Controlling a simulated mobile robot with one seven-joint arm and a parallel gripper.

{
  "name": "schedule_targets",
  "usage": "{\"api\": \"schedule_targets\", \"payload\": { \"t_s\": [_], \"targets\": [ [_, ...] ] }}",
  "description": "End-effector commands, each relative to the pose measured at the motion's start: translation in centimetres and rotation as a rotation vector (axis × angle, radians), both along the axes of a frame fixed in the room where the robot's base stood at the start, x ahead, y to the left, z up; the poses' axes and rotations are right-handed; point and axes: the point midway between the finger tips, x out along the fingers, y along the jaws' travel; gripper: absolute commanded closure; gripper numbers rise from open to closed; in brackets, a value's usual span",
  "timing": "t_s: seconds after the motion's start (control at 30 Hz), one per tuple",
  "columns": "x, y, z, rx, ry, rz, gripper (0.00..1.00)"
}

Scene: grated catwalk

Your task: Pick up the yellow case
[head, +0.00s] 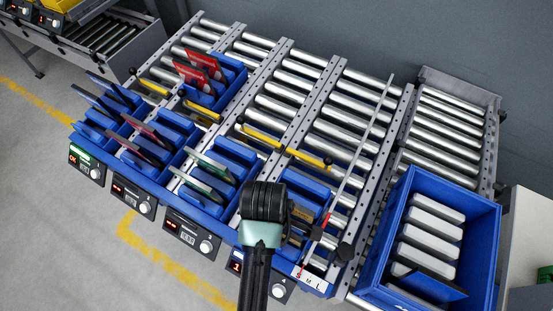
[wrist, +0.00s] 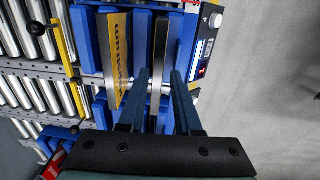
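In the wrist view, a yellow case (wrist: 117,50) with dark lettering stands on edge in a blue slotted bin (wrist: 84,45). A second thin case (wrist: 159,45), dark with a yellowish side, stands beside it to the right. My gripper (wrist: 160,73) is open. Its two fingers appear either side of the second case's near end; I cannot tell how deep they reach, and no contact is clear. In the head view, my arm covers much of this bin, and only a small brownish-yellow part of a case (head: 299,214) shows. My fingertips are hidden there.
Blue bins with red cases (head: 200,66), dark cases and green cases (head: 208,167) stand left on the roller rack (head: 284,103). Yellow bars with black knobs (head: 327,162) cross the rack.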

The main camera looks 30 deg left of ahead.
Motion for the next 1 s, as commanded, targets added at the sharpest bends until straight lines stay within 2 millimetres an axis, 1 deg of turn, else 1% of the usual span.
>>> {"api": "schedule_targets", "payload": {
  "t_s": [0.03, 0.1, 0.37, 0.6, 0.7, 0.8, 1.0],
  "targets": [
    [0.1, 0.0, -0.8, -0.001, 0.003, 0.000, 0.68],
    [0.2, 0.0, -1.6, 0.000, 0.002, -0.001, 0.68],
    [0.5, 0.1, -3.1, 0.000, 0.001, -0.001, 0.68],
    [1.1, 0.2, -6.2, 0.000, 0.001, -0.002, 0.68],
    [1.2, 0.2, -7.0, 0.001, -0.001, -0.002, 0.68],
    [1.3, 0.2, -7.4, 0.001, -0.002, -0.002, 0.68],
    [1.3, 0.2, -7.4, 0.001, -0.003, -0.002, 0.68]
  ]
}}
